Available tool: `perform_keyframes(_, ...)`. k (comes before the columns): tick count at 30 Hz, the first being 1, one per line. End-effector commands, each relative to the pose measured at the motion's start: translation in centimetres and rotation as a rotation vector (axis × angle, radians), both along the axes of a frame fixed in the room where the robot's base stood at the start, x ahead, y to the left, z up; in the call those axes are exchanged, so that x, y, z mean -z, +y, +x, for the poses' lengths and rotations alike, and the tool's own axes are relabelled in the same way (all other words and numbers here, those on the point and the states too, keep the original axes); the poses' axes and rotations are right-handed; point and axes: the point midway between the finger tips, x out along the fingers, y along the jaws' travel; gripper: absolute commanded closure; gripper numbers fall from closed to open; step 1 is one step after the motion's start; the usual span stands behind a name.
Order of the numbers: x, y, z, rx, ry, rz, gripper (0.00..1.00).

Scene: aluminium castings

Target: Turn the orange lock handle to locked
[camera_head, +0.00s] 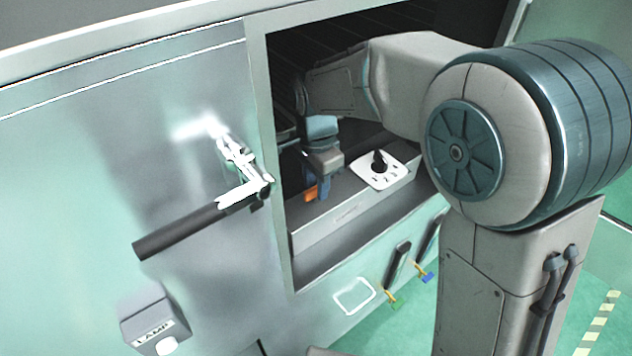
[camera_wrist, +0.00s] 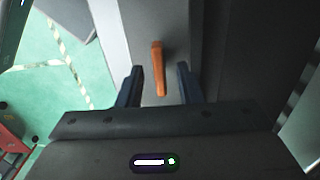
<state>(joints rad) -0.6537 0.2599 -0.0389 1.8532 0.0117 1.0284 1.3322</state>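The orange lock handle (camera_wrist: 158,68) shows in the wrist view as a short bar on a grey panel, pointing lengthwise between my fingers. In the head view a small part of the orange handle (camera_head: 311,194) shows beside my fingers. My gripper (camera_wrist: 156,84) is open, with one dark blue finger on each side of the handle and a gap on both sides. In the head view my gripper (camera_head: 318,190) points down inside the cabinet opening. My gripper hides part of the handle there.
A white plate with a black knob (camera_head: 379,168) sits on the ledge right of my gripper. A black bar handle (camera_head: 178,232) juts from the metal door at left. A box marked LAMP (camera_head: 149,316) is below it. The opening's frame post (camera_head: 268,130) stands left of my gripper.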

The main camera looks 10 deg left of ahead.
Motion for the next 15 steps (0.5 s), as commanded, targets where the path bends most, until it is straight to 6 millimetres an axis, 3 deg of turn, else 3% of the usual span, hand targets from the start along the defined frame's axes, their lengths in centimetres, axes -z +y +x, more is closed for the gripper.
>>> perform_keyframes(9,-5.1,0.0,0.1,0.001,-0.005,0.002,0.67)
perform_keyframes(15,-6.9,0.0,0.1,0.001,-0.002,0.001,0.67)
